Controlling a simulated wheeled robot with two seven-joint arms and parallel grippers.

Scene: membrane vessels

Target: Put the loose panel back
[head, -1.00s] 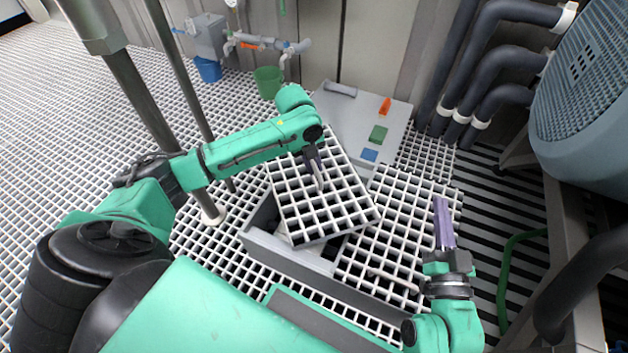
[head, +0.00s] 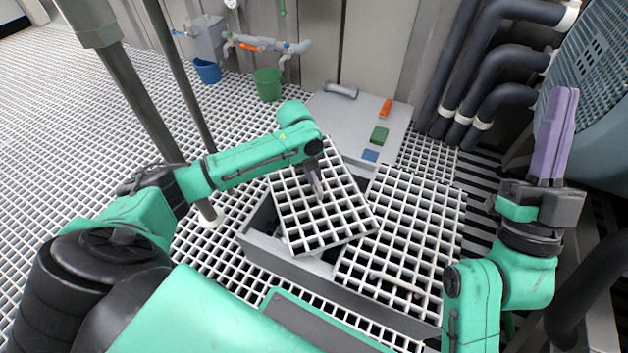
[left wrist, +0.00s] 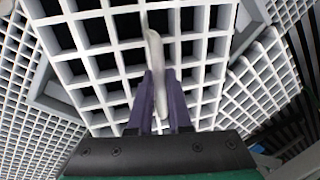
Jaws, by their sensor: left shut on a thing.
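The loose panel (head: 325,215) is a white square grating. It sits turned at an angle over a grey-walled opening (head: 262,247), part of which shows dark at its left and near sides. My left gripper (head: 316,186) is over the middle of the panel, pointing down. In the left wrist view its purple fingers (left wrist: 160,105) are shut on a light grey upright bar at the loose panel (left wrist: 95,65); the grip point is partly hidden. My right gripper (head: 557,130) is raised at the right, apart from the panel, with its purple fingers together and empty.
A flat grating panel (head: 415,255) lies right of the loose one. Behind is a grey board (head: 345,115) with orange, green and blue blocks. A green bucket (head: 268,84) and blue bucket (head: 207,71) stand farther back. Dark pipes (head: 490,75) and a large grey-blue vessel (head: 590,120) are at right.

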